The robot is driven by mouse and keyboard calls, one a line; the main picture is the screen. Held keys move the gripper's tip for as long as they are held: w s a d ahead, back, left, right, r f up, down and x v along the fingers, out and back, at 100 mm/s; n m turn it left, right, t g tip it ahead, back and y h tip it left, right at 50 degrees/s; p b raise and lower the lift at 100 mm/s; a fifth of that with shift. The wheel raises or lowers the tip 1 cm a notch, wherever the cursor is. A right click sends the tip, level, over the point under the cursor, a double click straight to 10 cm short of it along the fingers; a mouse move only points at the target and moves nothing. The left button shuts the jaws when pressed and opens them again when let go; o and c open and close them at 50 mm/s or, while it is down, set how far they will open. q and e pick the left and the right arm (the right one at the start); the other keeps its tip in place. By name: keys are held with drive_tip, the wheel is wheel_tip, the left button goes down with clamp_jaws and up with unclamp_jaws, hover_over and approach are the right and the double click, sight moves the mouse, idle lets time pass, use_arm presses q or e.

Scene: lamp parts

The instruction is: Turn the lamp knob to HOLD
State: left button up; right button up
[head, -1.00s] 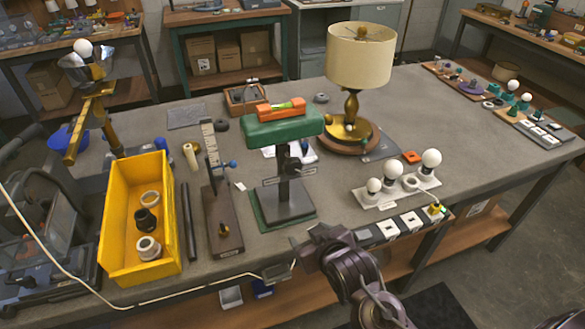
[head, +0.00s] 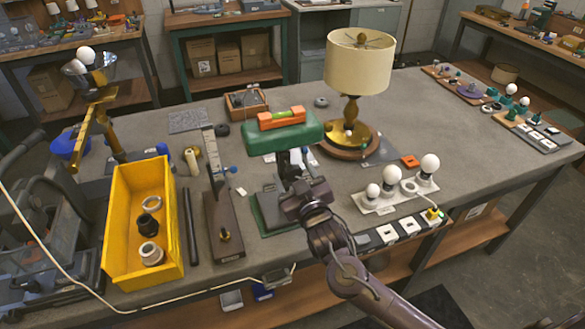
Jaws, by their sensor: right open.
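The table lamp with a cream shade (head: 358,66) and a brass stem stands upright on a round brass and wood base (head: 345,151) at the back of the bench. A small pale knob-like spot (head: 348,131) shows at the foot of the stem; I cannot tell whether it is the lamp knob. No HOLD mark is readable. My right gripper (head: 302,192) is open, in front of the green-topped stand (head: 283,138), left of and nearer than the lamp, and apart from it. It hides part of the stand's post and base. My left gripper is out of view.
The yellow bin (head: 175,225) with ring parts stands at front left, beside an upright ruler on a brown block (head: 223,230). A white holder with bulbs (head: 390,200) and a strip of switch plates (head: 388,233) lie right of my arm. Bare bench lies right of the lamp.

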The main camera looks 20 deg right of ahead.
drive_tip(key=shift+w, duration=0.45)
drive_tip(key=shift+c, duration=0.4)
drive_tip(key=c, duration=0.9)
